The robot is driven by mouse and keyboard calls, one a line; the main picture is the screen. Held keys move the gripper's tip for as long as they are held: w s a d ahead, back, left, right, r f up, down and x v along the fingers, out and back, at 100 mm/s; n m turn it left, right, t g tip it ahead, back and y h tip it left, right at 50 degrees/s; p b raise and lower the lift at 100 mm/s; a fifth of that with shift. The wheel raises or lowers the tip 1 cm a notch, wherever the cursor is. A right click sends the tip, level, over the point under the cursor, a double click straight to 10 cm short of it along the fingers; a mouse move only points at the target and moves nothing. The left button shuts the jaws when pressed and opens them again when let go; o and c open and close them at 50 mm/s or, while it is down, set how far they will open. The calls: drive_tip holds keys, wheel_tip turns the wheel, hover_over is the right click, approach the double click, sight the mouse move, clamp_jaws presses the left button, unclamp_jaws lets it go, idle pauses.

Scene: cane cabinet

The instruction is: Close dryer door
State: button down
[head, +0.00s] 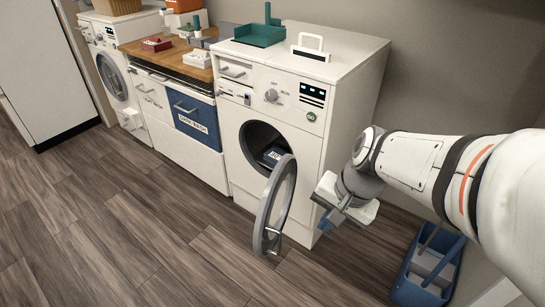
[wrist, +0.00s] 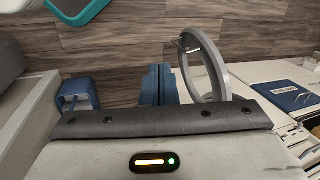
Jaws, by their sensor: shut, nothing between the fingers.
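The dryer (head: 310,135) is the white machine at the right end of the row, with a round dark opening in its front. Its round grey-rimmed door (head: 264,212) stands open, swung out to the front, with a small handle low on its outer edge. Inside the opening lies a dark blue item with a pale label (head: 272,155). My gripper (head: 327,216) is shut and empty, right of the door and in front of the dryer's lower right side, apart from the door. In the wrist view the blue fingers (wrist: 158,85) are together, and the door's ring (wrist: 218,62) stands just to their right.
A blue caddy (head: 432,285) sits on the floor at the right, also in the wrist view (wrist: 78,97). A green tray (head: 260,36) rests on the dryer. Wood floor in front is clear.

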drive_tip(key=w+a+f+m+y+b, duration=0.1)
drive_tip(key=w+f+m+y+b, duration=0.15)
drive_tip(key=f+m, duration=0.2)
drive_tip(key=w+f+m+y+b, duration=0.1)
drive_tip(key=w+f+m+b, duration=0.15)
drive_tip(key=f, duration=0.25)
drive_tip(key=m+t+y+b, duration=0.2)
drive_tip(key=m+b, duration=0.6)
drive_tip(key=m, duration=0.1)
approach(264, 226)
drive_tip(key=x, duration=0.5)
drive_tip(key=shift+s, duration=0.3)
drive_tip(key=shift+w+a, duration=0.2)
drive_tip(key=shift+a, duration=0.15)
drive_tip(key=shift+d, duration=0.15)
